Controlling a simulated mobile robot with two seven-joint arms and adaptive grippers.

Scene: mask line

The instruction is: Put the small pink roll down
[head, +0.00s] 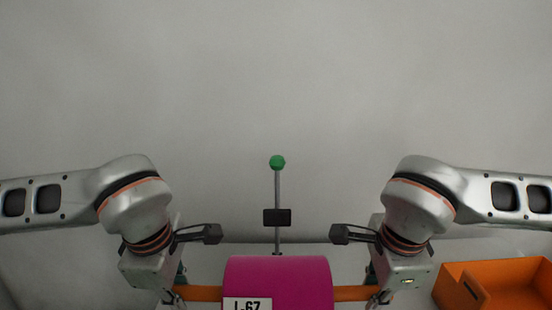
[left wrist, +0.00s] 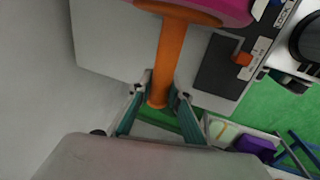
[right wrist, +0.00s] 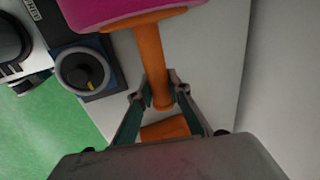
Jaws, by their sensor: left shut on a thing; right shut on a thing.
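The pink roll (head: 278,280) lies crosswise at the bottom of the head view, with a white label reading L-67 on its front. An orange shaft end sticks out on each side. My left gripper (head: 176,294) is shut on the left shaft end (left wrist: 172,55); its fingers sit on both sides of it near the tip in the left wrist view (left wrist: 160,95). My right gripper (head: 378,296) is shut on the right shaft end (right wrist: 149,55), also near the tip (right wrist: 162,95). What lies under the roll is hidden, so I cannot tell whether it rests on anything.
A pole with a green ball (head: 277,162) stands behind the roll. An orange open box (head: 510,290) is at the lower right. The left wrist view shows a panel marked LOCK with an orange lever (left wrist: 242,58). The right wrist view shows a black knob (right wrist: 82,72).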

